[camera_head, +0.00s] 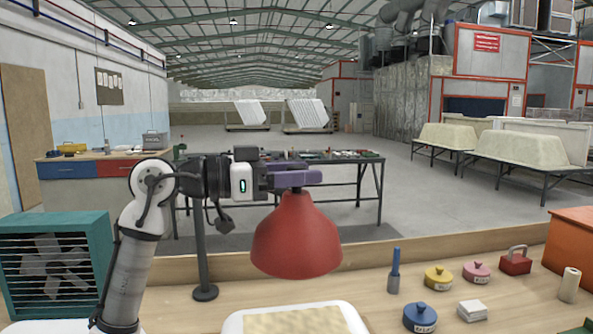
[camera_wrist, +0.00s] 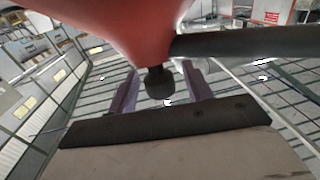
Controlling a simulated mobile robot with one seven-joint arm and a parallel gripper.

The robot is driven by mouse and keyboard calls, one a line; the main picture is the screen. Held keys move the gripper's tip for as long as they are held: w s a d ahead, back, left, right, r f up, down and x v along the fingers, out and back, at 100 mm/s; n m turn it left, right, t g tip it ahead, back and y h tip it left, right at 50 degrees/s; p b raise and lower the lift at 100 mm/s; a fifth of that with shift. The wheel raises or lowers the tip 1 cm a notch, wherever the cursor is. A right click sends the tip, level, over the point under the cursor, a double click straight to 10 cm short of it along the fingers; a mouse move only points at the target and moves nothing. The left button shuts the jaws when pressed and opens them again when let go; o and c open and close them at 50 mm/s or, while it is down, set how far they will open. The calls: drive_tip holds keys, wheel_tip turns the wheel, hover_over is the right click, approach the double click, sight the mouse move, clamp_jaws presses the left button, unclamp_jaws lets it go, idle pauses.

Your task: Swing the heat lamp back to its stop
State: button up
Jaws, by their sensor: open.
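The heat lamp has a red cone shade (camera_head: 297,240) that hangs above the bench, over a white tray (camera_head: 356,318) with a beige slab (camera_head: 290,322) in it. A dark upright post (camera_head: 202,245) on a round base stands to its left. My gripper (camera_head: 312,178) is level with the top of the shade. In the wrist view, my gripper (camera_wrist: 160,72) has its two purple fingers apart, one on each side of a dark round knob (camera_wrist: 158,84) by the red shade (camera_wrist: 130,25). I cannot tell whether a finger touches it. A dark bar (camera_wrist: 250,42) runs right from the shade.
A teal fan box (camera_head: 55,262) stands at the left. On the right of the bench are a blue weight (camera_head: 420,318), yellow (camera_head: 438,278) and pink (camera_head: 477,271) ones, a blue-handled tool (camera_head: 395,270), white pads (camera_head: 472,310) and a red block (camera_head: 515,262).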

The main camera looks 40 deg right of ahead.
clamp_jaws()
drive_tip(key=w+d+n+t+p, duration=0.4)
drive_tip(key=w+d+t, duration=0.1)
drive_tip(key=d, duration=0.8)
drive_tip(key=w+d+n+t+h+p, duration=0.1)
drive_tip(key=w+d+n+t+p, duration=0.3)
drive_tip(key=d, duration=0.9)
drive_tip(key=t, duration=0.3)
drive_tip(key=shift+w+d+r, duration=0.2)
drive_tip(key=shift+w, duration=0.15)
drive_tip(key=shift+c, duration=1.8)
unclamp_jaws()
drive_tip(key=o, duration=0.4)
drive_tip(key=shift+w+d+f, duration=0.1)
drive_tip(key=shift+d+f, duration=0.1)
drive_tip(key=shift+d, duration=0.05)
drive_tip(key=shift+c, duration=0.2)
